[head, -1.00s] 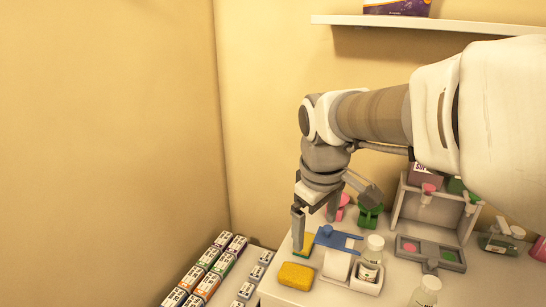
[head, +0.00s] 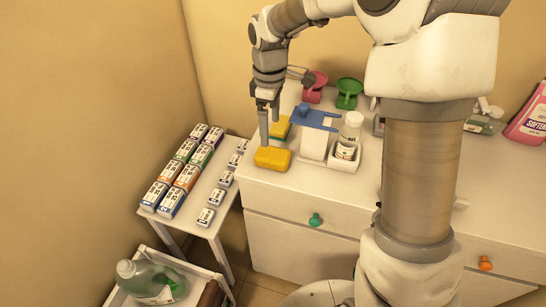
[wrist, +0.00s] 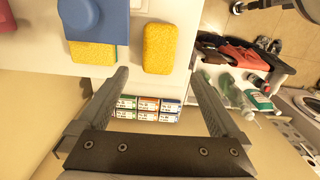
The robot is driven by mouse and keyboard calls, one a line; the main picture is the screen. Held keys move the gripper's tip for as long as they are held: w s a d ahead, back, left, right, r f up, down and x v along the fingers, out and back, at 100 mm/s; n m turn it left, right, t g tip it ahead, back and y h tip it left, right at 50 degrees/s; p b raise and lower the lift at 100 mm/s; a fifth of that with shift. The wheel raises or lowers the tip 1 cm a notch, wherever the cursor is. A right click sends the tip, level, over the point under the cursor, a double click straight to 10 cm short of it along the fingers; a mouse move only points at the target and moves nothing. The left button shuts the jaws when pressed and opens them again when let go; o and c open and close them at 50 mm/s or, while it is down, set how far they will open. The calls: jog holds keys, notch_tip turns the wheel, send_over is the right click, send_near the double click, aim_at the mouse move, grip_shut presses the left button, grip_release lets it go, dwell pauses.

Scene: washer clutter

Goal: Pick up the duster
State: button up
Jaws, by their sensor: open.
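Nothing is labelled as a duster, and I cannot tell for certain which thing it is. A blue flat piece with a rounded knob (head: 313,117) lies on the white counter, beside a white box; it also shows at the top left of the wrist view (wrist: 97,14). A yellow sponge with a green layer (head: 281,131) is partly hidden beside it. A plain yellow sponge (head: 273,157) lies nearer the counter's front edge and shows in the wrist view (wrist: 160,48). My gripper (head: 269,135) points down above the counter by the sponges, open and empty between its fingers (wrist: 159,77).
A white bottle (head: 349,137) stands in a holder right of the white box (head: 314,145). Pink (head: 314,87) and green (head: 349,92) scoops are behind. A low side table (head: 219,191) holds several small boxes. A cart below holds a green bottle (head: 150,281).

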aim_at(273, 153)
notch_tip(273, 153, down, 6)
jog(key=shift+r, duration=0.25)
jog(key=shift+d+f+b, duration=0.15)
jog(key=shift+f+b, duration=0.1)
jog(key=shift+f, duration=1.15)
jog(key=shift+d+f+b, duration=0.15)
jog(key=shift+f+b, duration=0.1)
jog(key=shift+f, duration=1.1)
jog(key=c, duration=1.2)
jog(key=shift+r, duration=0.2)
jog(key=shift+c, duration=0.2)
notch_tip(273, 153, up, 18)
jog(key=p, duration=0.2)
jog(key=shift+f, duration=0.1)
